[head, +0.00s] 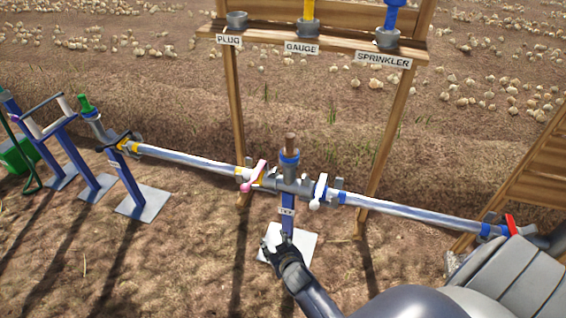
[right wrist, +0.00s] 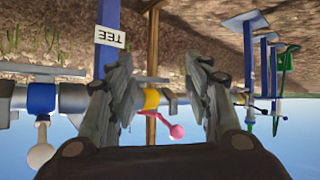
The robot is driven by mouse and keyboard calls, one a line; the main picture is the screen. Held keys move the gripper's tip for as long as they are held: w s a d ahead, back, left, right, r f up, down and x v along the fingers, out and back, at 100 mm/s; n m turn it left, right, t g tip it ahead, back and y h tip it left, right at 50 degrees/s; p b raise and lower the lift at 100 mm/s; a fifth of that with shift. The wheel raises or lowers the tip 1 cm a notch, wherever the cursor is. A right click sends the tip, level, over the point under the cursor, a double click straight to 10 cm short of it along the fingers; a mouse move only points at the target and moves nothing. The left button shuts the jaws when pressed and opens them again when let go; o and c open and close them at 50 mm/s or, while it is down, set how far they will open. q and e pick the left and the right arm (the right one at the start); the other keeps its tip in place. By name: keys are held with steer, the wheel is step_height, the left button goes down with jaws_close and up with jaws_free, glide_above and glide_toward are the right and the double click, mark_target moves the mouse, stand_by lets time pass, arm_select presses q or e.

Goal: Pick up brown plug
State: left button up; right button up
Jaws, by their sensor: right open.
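The brown plug (head: 290,142) stands upright in the top of the grey tee fitting, with a blue band (head: 289,157) just below it, in the head view. The tee sits on a blue post (head: 287,222) with a "TEE" label. My right gripper (head: 273,243) is low in front of this post, below the plug and apart from it. In the right wrist view, which is upside down, its two fingers (right wrist: 163,80) are spread with nothing held between them. The plug does not show there. My left gripper is not in view.
Clear pipes run left (head: 190,158) and right (head: 410,212) from the tee, with a pink-handled valve (head: 255,176) and a white-handled valve (head: 319,191). A wooden rack (head: 315,40) behind has PLUG, GAUGE and SPRINKLER labels. Its PLUG holder (head: 237,21) looks empty.

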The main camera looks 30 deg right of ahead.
steer(key=w+d+r+m+t+h+b, duration=0.1)
steer(key=w+d+r+t+b, duration=0.1)
steer(key=w+d+r, duration=0.3)
steer(key=w+d+r+m+t+h+b, duration=0.1)
steer(key=w+r+h, duration=0.1)
steer(key=r, duration=0.4)
steer(key=m+t+h+b, duration=0.2)
steer(key=h+b, duration=0.1)
glide_toward(290, 147)
steer(key=d, duration=0.1)
steer(key=x, duration=0.5)
steer(key=shift+w+r, duration=0.15)
steer(key=shift+r, duration=0.05)
steer(key=x, duration=0.3)
steer(key=b+x, duration=0.1)
steer(key=shift+w+a+f, duration=0.1)
steer(key=shift+w+a, duration=0.05)
steer(key=shift+w, duration=0.2)
steer(key=shift+w+d, duration=0.25)
steer(key=shift+w, duration=0.25)
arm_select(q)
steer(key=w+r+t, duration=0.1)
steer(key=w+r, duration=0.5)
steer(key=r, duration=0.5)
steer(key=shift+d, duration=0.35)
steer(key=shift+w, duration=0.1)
arm_select(e)
steer(key=shift+c, duration=0.6)
jaws_close()
